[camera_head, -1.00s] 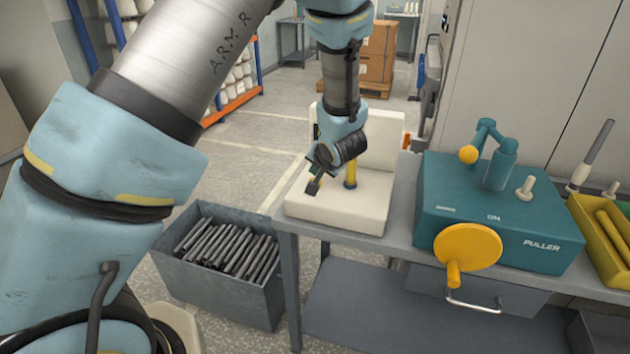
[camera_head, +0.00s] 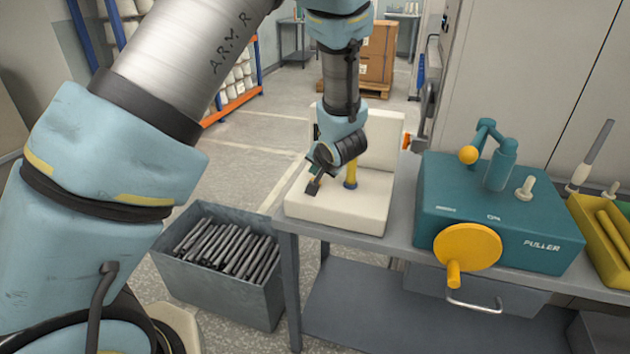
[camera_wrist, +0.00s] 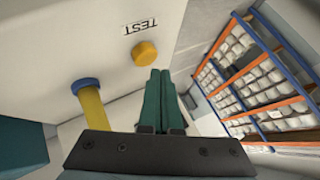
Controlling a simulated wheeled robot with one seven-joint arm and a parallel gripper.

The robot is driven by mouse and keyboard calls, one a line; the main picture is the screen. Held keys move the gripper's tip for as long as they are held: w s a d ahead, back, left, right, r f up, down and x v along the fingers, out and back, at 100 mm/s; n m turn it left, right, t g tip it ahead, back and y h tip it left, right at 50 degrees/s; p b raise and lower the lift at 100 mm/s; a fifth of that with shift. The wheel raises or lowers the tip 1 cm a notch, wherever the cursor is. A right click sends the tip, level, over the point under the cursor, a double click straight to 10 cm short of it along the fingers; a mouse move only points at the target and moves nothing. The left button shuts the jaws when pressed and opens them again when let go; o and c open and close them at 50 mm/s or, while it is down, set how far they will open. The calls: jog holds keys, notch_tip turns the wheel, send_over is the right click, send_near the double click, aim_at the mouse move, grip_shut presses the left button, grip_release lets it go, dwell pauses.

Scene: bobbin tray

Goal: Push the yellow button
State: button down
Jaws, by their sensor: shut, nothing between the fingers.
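The yellow button (camera_wrist: 145,53) is a round cap on a white surface beside a black TEST label (camera_wrist: 141,26) in the wrist view. My gripper's dark green fingers (camera_wrist: 160,74) are shut together and empty. Their tips show just below and right of the button, with a small gap in the picture; I cannot tell the distance in depth. In the head view, my gripper (camera_head: 314,184) is low over the base of the white machine (camera_head: 335,215), left of a yellow post (camera_head: 351,173). The button cannot be clearly made out there.
The yellow post with its blue collar (camera_wrist: 85,86) stands close to the fingers. A teal puller box (camera_head: 490,220) with a yellow crank wheel (camera_head: 467,246) is on the grey table to the right. A metal bin (camera_head: 225,282) of dark rods stands on the floor at left.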

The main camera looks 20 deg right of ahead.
jog(key=shift+f, duration=0.1)
dwell(0.3)
jog(key=shift+f, duration=0.3)
jog(key=shift+f, duration=0.55)
dwell(0.7)
jog(key=shift+r, duration=0.1)
jog(key=shift+r+p, duration=0.9)
jog(key=shift+p, duration=0.3)
notch_tip(320, 180, up, 5)
jog(key=p, duration=0.6)
